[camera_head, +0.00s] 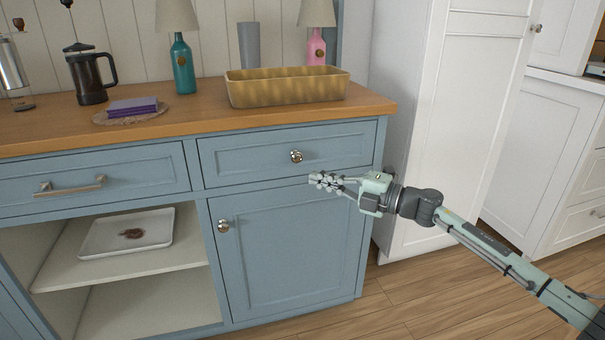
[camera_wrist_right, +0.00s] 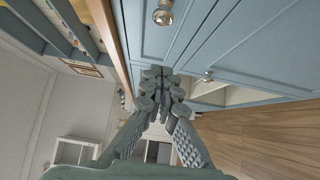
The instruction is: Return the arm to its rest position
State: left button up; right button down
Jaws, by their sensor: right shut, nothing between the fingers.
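My right arm comes in from the lower right in the head view. Its gripper (camera_head: 326,181) is shut and empty in front of the blue cabinet (camera_head: 290,262), near the seam between the upper right drawer (camera_head: 238,160) and the door below. In the right wrist view, the fingers (camera_wrist_right: 162,88) are together with nothing between them. The drawer's round knob (camera_head: 296,156) is just above and left of the gripper in the head view; whether they touch I cannot tell, but they look apart. My left gripper is not in view.
A white tray (camera_head: 100,238) lies on the open shelf at left. A white cabinet (camera_head: 440,110) stands at right; wooden floor (camera_head: 430,300) lies in front.

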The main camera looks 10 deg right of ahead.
jog(key=s+d+f+m+h+p, duration=0.25)
jog(key=s+f+m+h, duration=0.45)
jog(key=f+m, duration=0.35)
jog(key=s+d+f+m+h+p, duration=0.1)
jog(key=s+d+f+m+h, duration=0.3)
jog(key=s+f+m+h, duration=0.5)
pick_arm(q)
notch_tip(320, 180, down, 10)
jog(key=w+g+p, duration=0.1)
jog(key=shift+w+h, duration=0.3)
pick_arm(e)
jog(key=s+f+m+g, duration=0.3)
jog(key=s+f, duration=0.3)
jog(key=s, duration=0.5)
jog(key=s+f+m+g+y, duration=0.1)
jog(key=s+f+m+g, duration=0.2)
jog(key=s+f+g, duration=0.3)
jog(key=s, duration=0.5)
jog(key=shift+a, duration=0.25)
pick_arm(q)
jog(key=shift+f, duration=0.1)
